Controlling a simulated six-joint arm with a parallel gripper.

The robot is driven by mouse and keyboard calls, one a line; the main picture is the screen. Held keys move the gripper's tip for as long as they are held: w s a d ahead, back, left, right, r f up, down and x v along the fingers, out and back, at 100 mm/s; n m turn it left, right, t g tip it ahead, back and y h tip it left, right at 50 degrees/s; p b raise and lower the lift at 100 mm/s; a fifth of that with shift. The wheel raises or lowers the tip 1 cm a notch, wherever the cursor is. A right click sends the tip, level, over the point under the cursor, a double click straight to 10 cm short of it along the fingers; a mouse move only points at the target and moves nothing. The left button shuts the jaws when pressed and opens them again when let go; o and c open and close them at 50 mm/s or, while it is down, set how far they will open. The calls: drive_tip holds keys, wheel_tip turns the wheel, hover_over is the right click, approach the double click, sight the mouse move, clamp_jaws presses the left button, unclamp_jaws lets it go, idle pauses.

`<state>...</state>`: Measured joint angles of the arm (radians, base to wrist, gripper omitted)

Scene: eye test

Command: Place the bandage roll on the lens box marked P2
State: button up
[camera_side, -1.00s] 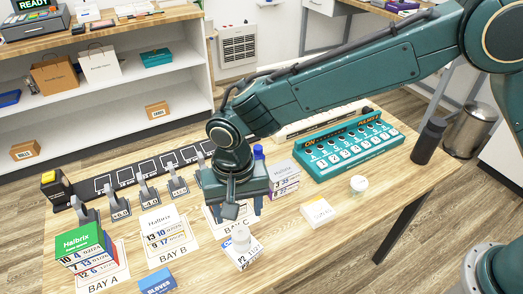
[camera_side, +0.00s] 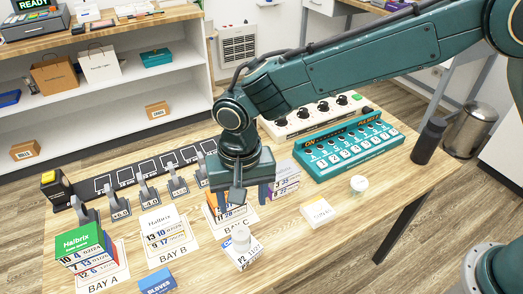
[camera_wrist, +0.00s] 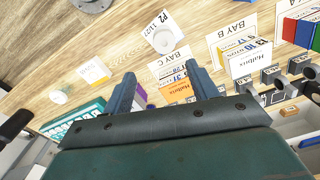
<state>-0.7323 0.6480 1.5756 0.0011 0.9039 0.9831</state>
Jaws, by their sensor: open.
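A white bandage roll (camera_side: 241,237) sits on top of the lens box marked P2 (camera_side: 245,259), near the table's front edge. The wrist view shows the roll (camera_wrist: 163,41) on the box (camera_wrist: 151,21) too. My gripper (camera_side: 239,198) is above and behind them, over bay C. In the wrist view its two fingers (camera_wrist: 158,68) are apart with nothing held between them, and the roll is beyond their tips, clear of them.
Boxes stand in bay A (camera_side: 84,243), bay B (camera_side: 162,228) and bay C (camera_side: 232,214). A blue gloves box (camera_side: 157,281), a pale box (camera_side: 317,212), a small white round item (camera_side: 358,184), a teal switch panel (camera_side: 348,147) and a dark bottle (camera_side: 428,142) are also around.

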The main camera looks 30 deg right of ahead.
drive_tip(key=s+d+r+n+t, duration=0.1)
drive_tip(key=s+d+r, duration=0.1)
drive_tip(key=d+r, duration=0.7)
drive_tip(key=s+d+r+t, duration=0.1)
drive_tip(key=s+d+r, duration=0.1)
drive_tip(key=d+r, duration=0.7)
drive_tip(key=s+d+n+t, duration=0.1)
drive_tip(key=s+d+t, duration=0.2)
drive_tip(key=s+d, duration=1.3)
drive_tip(key=shift+s+d+f+n, duration=0.15)
drive_tip(key=shift+s+n, duration=0.05)
drive_tip(key=shift+n, duration=0.2)
